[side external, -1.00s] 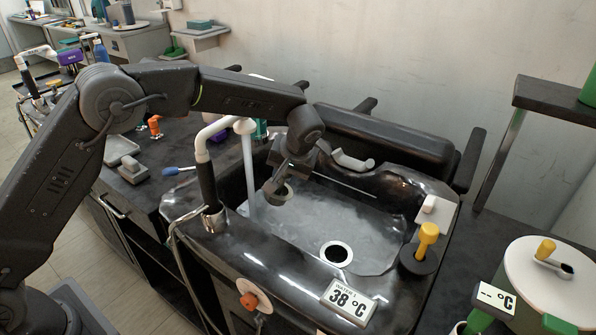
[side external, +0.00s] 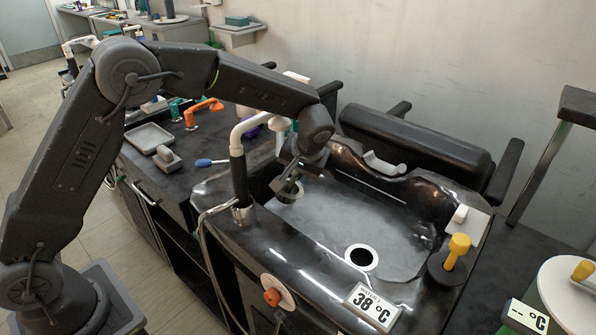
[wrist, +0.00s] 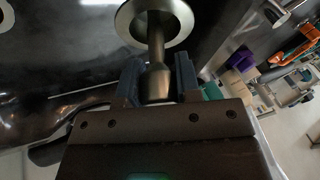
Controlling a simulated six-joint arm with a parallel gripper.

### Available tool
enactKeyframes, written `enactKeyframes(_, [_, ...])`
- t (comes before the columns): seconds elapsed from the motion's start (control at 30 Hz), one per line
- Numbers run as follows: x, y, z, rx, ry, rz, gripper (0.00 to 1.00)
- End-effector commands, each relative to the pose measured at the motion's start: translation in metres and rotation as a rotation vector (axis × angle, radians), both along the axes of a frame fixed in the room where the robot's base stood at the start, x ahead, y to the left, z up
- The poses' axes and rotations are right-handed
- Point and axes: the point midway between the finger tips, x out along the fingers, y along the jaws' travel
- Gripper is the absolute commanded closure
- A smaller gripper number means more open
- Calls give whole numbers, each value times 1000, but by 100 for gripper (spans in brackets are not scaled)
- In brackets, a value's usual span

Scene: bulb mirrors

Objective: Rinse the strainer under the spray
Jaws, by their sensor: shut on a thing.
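My gripper (side external: 289,180) reaches down over the left part of the black basin (side external: 345,215). It is shut on the strainer (side external: 291,197), a small metal ring-like cup. In the wrist view the strainer's ring (wrist: 127,22) and grey stem show, with the stem between my two fingers (wrist: 157,80). The white tap (side external: 238,150) stands at the basin's left edge, its spout head above and behind my gripper. A white spray column (side external: 281,146) drops from the spout and is lost behind my wrist. Whether it strikes the strainer cannot be told.
The drain hole (side external: 361,257) lies right of my gripper. A yellow knob (side external: 459,245) and a 38 °C display (side external: 374,306) sit on the rim. The basin's right side is clear.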

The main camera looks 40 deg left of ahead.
Motion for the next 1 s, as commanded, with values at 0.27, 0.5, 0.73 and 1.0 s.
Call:
enactKeyframes(0.27, [-1, 0, 0, 0, 0, 0, 93])
enactKeyframes(0.5, [-9, 0, 0, 0, -1, -2, 93])
enactKeyframes(0.73, [-10, 0, 0, -1, -1, -1, 93])
enactKeyframes(1.0, [-4, 0, 0, 0, 1, 0, 93])
